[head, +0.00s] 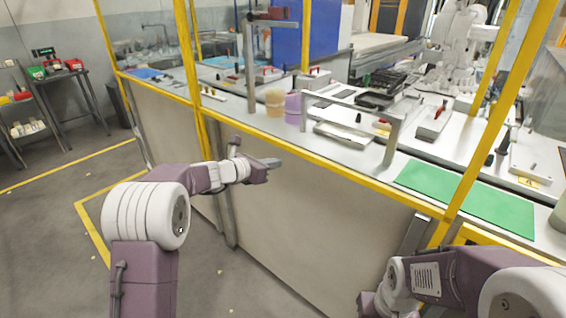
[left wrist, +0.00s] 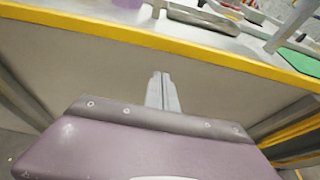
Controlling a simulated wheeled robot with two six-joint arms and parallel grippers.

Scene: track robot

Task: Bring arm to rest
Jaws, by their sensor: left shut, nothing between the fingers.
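My left arm comes in from the left in the head view and reaches toward the workbench front. My left gripper (head: 272,163) is in front of the bench's panel, below and outside the yellow edge. It is shut and empty, and its closed fingers also show in the left wrist view (left wrist: 162,92). My right arm (head: 450,277) is at the bottom right of the head view, folded low. Its gripper cannot be made out there.
The workbench (head: 330,150) has a yellow front edge (head: 300,158) and yellow posts. On it are a green mat (head: 465,190), a purple container (head: 292,108), a tan container (head: 274,101) and a grey frame. A cart (head: 62,75) stands far left. Open floor lies left of the bench.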

